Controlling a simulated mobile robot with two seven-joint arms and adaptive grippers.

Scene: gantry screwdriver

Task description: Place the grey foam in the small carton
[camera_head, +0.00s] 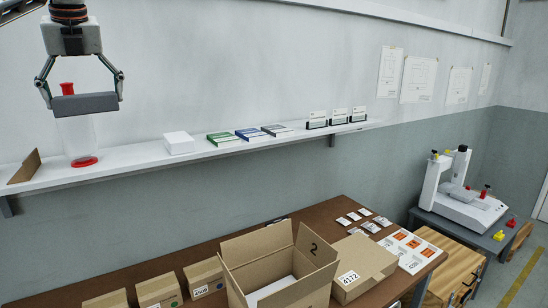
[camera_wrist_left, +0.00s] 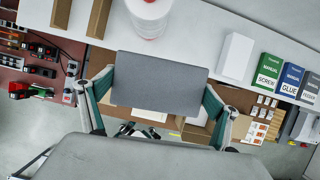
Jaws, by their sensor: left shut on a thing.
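The grey foam (camera_head: 97,103) is a flat dark-grey slab held level at the upper left in the head view. My left gripper (camera_head: 82,98) is shut on it, with one finger at each end. The foam also fills the space between the fingers in the left wrist view (camera_wrist_left: 160,80). It is up in the air, in front of the wall shelf. An open cardboard carton (camera_head: 235,278) with raised flaps, one marked 2, stands on the brown bench, low in the head view. Something white lies inside it. I cannot tell whether this is the small carton. My right gripper is not in view.
The white shelf (camera_head: 130,174) carries a clear red-based container (camera_head: 80,135), a white box (camera_head: 179,143), manuals and small stands. On the bench (camera_head: 225,242) are small closed boxes (camera_head: 159,291), a carton labelled 4172 (camera_head: 360,265) and packets. A white machine (camera_head: 465,195) stands right.

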